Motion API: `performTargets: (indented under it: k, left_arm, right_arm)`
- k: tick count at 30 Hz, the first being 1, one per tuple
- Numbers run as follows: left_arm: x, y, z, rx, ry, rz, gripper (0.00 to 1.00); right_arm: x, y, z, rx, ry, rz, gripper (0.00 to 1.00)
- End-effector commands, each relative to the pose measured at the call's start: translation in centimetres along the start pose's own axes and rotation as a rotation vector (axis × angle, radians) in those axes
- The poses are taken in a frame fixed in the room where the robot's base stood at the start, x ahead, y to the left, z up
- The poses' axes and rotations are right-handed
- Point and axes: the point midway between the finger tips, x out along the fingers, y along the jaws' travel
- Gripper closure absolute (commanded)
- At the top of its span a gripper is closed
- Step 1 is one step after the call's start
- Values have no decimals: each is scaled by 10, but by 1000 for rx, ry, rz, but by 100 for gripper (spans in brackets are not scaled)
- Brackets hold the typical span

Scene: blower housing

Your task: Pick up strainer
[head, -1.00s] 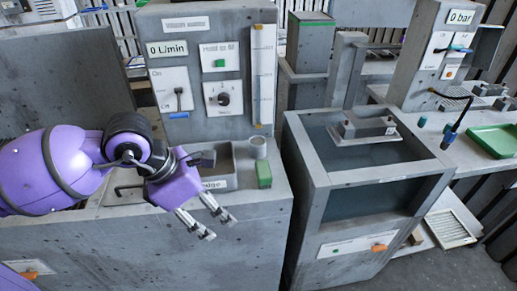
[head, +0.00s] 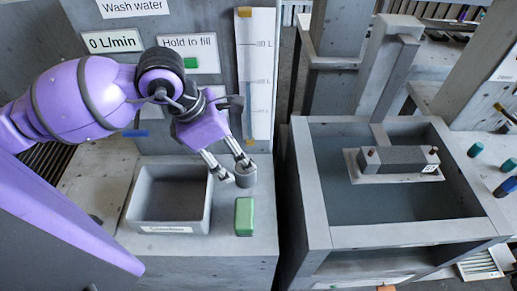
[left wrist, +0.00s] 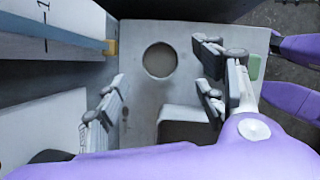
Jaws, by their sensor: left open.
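The strainer appears to be the small round grey cup (head: 246,178) on the grey counter, behind the green block. In the left wrist view the round cup (left wrist: 160,60) shows from above as a dark circle with a light rim. My left gripper (head: 235,170) is open, and its fingers partly cover the cup in the head view. In the left wrist view the open fingers (left wrist: 160,92) stand on either side, with the cup between and a little beyond them. No contact with the cup can be made out. My right gripper is not in view.
A grey open bin (head: 170,228) stands left of the cup, and a green block (head: 244,216) lies in front. The panel with a level scale (head: 258,75) rises close behind. A water-filled tank (head: 320,236) stands to the right across a gap.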

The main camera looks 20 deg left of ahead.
Motion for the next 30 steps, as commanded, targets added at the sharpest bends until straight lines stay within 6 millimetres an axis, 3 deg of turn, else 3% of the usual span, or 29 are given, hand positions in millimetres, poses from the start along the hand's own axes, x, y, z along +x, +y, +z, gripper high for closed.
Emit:
performTargets:
  k: [10,21,29,30]
  left_arm:
    - [30,-1,-1,-1,-1,-3,36]
    - [76,0,-6,0,0,-1,36]
    - [78,0,-6,0,0,-1,36]
    - [78,0,-6,0,0,-1,42]
  right_arm:
    - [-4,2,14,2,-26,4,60]
    - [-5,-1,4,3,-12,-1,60]
    - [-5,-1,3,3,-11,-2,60]
    - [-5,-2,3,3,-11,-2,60]
